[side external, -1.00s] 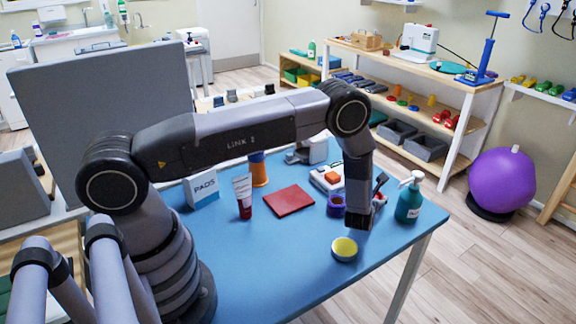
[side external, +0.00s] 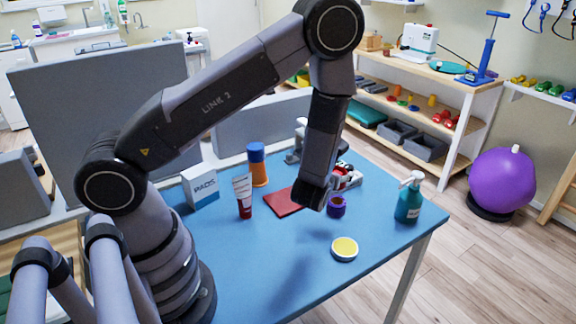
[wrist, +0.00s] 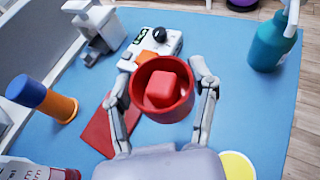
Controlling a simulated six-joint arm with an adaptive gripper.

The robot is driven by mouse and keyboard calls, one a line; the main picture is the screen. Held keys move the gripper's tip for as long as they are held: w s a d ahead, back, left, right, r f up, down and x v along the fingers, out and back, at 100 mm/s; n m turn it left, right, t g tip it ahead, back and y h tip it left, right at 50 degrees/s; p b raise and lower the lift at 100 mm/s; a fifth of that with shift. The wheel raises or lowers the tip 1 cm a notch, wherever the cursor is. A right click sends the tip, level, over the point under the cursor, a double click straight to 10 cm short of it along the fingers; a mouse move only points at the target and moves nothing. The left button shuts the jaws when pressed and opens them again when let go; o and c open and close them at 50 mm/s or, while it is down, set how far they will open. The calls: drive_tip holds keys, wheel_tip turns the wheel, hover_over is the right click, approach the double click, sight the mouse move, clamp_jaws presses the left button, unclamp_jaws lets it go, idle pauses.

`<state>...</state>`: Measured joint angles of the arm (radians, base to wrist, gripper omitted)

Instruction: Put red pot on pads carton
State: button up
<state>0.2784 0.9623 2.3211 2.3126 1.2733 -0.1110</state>
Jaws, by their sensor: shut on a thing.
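In the wrist view the red pot (wrist: 150,112) is between the fingers of my gripper (wrist: 162,88), which is shut on its sides. A red block-like shape shows inside its rim. In the side view my gripper (side external: 345,176) is at table's far right part, partly behind my wrist, and the pot is hard to make out there. The pads carton (side external: 202,187) is a white box lettered PADS, standing at the table's left, well left of my gripper. I cannot see it in the wrist view.
Between gripper and carton are a red mat (side external: 282,203), a red-and-white tube (side external: 243,194) and an orange-blue bottle (side external: 258,166). A purple ring (side external: 336,207), a yellow-topped tub (side external: 344,248) and a teal pump bottle (side external: 409,202) stand to the right. The front table is clear.

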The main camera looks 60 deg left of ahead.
drive_tip(key=s+a+r+n+g+y, duration=0.2)
drive_tip(key=s+a+n+g+y, duration=0.2)
drive_tip(key=a, duration=0.7)
wheel_tip(320, 180, up, 3)
drive_tip(key=n+g, duration=1.2)
drive_tip(key=g, duration=0.1)
hover_over(198, 170)
drive_tip(key=shift+y, duration=0.3)
wheel_tip(198, 170, down, 7)
drive_tip(key=shift+r, duration=0.15)
drive_tip(key=o, duration=1.2)
drive_tip(key=shift+f, duration=0.25)
